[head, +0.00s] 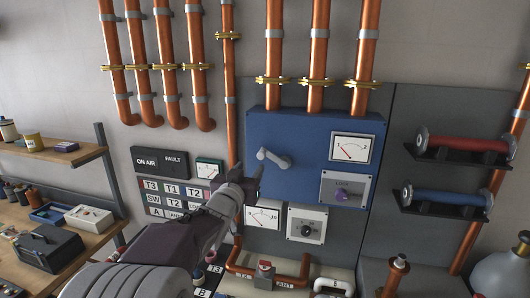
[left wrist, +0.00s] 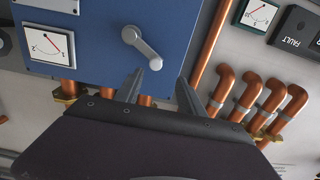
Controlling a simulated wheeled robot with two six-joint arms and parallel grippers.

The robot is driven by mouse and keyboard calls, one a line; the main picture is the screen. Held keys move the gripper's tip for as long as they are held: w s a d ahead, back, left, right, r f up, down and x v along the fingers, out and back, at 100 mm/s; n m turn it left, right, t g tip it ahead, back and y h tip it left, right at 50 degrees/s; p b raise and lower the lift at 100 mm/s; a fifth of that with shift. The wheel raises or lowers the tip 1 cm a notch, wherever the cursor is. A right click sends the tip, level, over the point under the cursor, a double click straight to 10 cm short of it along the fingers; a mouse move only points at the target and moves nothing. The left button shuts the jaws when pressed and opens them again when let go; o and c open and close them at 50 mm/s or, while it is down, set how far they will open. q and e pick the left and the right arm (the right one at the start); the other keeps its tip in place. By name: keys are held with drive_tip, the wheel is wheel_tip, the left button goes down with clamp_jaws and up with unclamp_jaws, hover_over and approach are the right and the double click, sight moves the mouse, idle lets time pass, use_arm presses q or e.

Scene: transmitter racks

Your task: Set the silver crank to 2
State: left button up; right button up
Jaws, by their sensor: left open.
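The silver crank (head: 273,158) is on the blue panel (head: 262,126), with its arm slanting from upper left to lower right in the head view. The crank also shows in the left wrist view (left wrist: 141,43), just beyond my fingers. A white dial (head: 352,148) with a red needle sits right of the crank on the same panel. In the left wrist view this dial (left wrist: 48,47) appears upside down, and its needle is near the 1 end. My left gripper (head: 248,182) is open and empty, just below and left of the crank, apart from it. My right gripper is not in view.
Copper pipes (head: 317,50) run above the panel. A red valve (head: 265,268) is below. Shelves hold red and blue cylinders (head: 445,198) at right. A workbench (head: 30,238) stands at left.

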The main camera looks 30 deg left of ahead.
sight(261, 156)
use_arm(q)
drive_tip(key=w+p, duration=0.1)
drive_tip(key=w, duration=0.1)
drive_tip(key=w+p, duration=0.1)
drive_tip(key=w, duration=0.1)
drive_tip(key=w+p, duration=0.2)
drive_tip(key=w, duration=0.1)
drive_tip(key=shift+r, duration=0.35)
drive_tip(key=shift+w+a+f, duration=0.3)
drive_tip(key=shift+w+a, duration=0.35)
drive_tip(key=shift+w, duration=0.25)
drive_tip(key=shift+a+f, duration=0.1)
drive_tip(key=shift+a, duration=0.15)
drive_tip(key=shift+d, duration=0.15)
drive_tip(key=shift+s+d, duration=0.1)
drive_tip(key=shift+d, duration=0.1)
drive_tip(key=c, duration=1)
clamp_jaws()
